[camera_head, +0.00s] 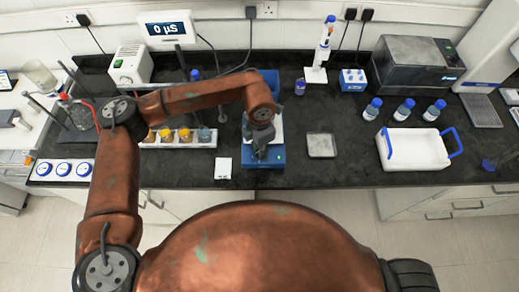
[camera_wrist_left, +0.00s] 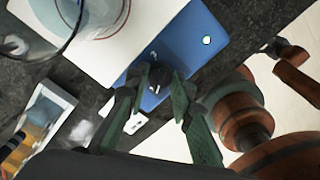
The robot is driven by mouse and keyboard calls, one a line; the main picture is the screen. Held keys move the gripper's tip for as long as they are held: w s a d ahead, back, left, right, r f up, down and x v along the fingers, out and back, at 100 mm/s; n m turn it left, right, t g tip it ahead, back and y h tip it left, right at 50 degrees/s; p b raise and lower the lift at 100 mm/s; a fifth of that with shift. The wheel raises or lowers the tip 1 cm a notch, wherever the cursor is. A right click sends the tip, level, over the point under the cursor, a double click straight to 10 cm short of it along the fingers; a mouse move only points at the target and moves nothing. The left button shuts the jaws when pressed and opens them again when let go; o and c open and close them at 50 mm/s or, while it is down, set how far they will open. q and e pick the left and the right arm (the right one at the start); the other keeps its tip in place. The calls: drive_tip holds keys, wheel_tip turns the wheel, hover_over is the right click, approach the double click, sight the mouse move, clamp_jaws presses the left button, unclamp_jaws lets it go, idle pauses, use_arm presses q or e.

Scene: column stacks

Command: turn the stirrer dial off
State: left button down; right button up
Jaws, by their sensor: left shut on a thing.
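The stirrer (camera_head: 250,160) is a blue unit with a white top plate, near the front edge of the dark bench. In the left wrist view its blue front panel (camera_wrist_left: 193,42) carries a small lit light and a black dial (camera_wrist_left: 159,78) with a pale mark. My left gripper (camera_wrist_left: 155,82) is shut on the dial, one finger on each side of it. In the head view my left gripper (camera_head: 262,152) hangs over the stirrer's front and hides the dial. My right gripper is in neither view.
A clear beaker (camera_wrist_left: 100,12) stands on the stirrer plate. Left of the stirrer are a white box (camera_head: 222,168) and a rack of coloured jars (camera_head: 180,138). To the right lie a grey square pad (camera_head: 321,145) and a white tray with blue handles (camera_head: 415,150).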

use_arm(q)
drive_tip(key=n, duration=0.6)
drive_tip(key=shift+b, duration=0.4)
drive_tip(key=n, duration=0.6)
idle(0.3)
drive_tip(key=c, duration=1.7)
unclamp_jaws()
drive_tip(key=shift+o, duration=0.2)
wheel_tip(320, 180, up, 12)
